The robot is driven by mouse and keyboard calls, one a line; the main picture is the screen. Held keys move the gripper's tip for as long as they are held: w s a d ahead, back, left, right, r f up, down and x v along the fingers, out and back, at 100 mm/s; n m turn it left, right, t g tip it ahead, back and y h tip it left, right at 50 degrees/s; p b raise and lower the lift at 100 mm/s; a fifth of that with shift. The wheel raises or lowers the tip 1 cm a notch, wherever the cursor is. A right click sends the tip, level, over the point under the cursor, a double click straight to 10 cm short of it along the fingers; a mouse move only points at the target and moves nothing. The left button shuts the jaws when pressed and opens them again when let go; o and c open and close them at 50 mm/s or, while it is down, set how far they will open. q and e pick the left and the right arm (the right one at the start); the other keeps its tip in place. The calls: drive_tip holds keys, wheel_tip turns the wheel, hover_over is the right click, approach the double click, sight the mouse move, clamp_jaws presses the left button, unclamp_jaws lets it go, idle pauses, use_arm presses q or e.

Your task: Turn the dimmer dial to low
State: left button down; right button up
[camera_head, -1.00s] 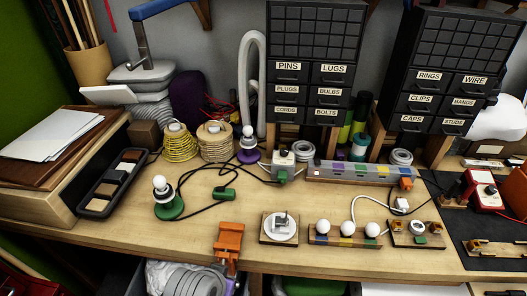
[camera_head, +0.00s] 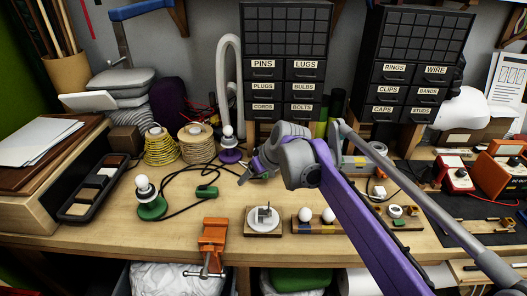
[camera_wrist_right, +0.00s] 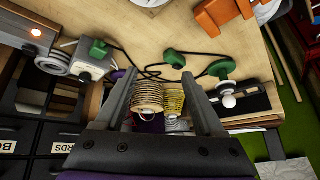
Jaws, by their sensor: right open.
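A round white dial plate with a grey raised knob (camera_head: 264,215) sits on a square wooden base at the bench's front middle; I take it to be the dimmer dial. I cannot read any low mark on it. My right gripper (camera_head: 247,176) is over the bench behind the dial, apart from it, with its purple arm reaching in from the right. In the right wrist view its two fingers (camera_wrist_right: 160,105) are spread with nothing held between them. Wire coils show beyond the gap. My left gripper is not in view.
An orange clamp (camera_head: 212,240) grips the front edge left of the dial. A board with white bulbs (camera_head: 306,215) stands to its right. A green-based lamp (camera_head: 149,204) and a black cable with a green connector (camera_head: 207,191) lie left. Drawer cabinets (camera_head: 287,72) stand behind.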

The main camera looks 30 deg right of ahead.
drive_tip(key=w+d+f+n+t+b, duration=0.1)
drive_tip(key=w+d, duration=0.6)
drive_tip(key=d, duration=0.2)
drive_tip(key=w+d+t+b, duration=0.1)
drive_tip(key=w+d, duration=0.6)
drive_tip(key=d, duration=0.3)
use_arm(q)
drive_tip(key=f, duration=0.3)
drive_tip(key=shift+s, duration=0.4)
use_arm(e)
drive_tip(key=x, duration=1.1)
drive_tip(key=shift+s+a, duration=0.1)
drive_tip(key=shift+a, duration=0.25)
drive_tip(key=shift+c, duration=0.2)
clamp_jaws()
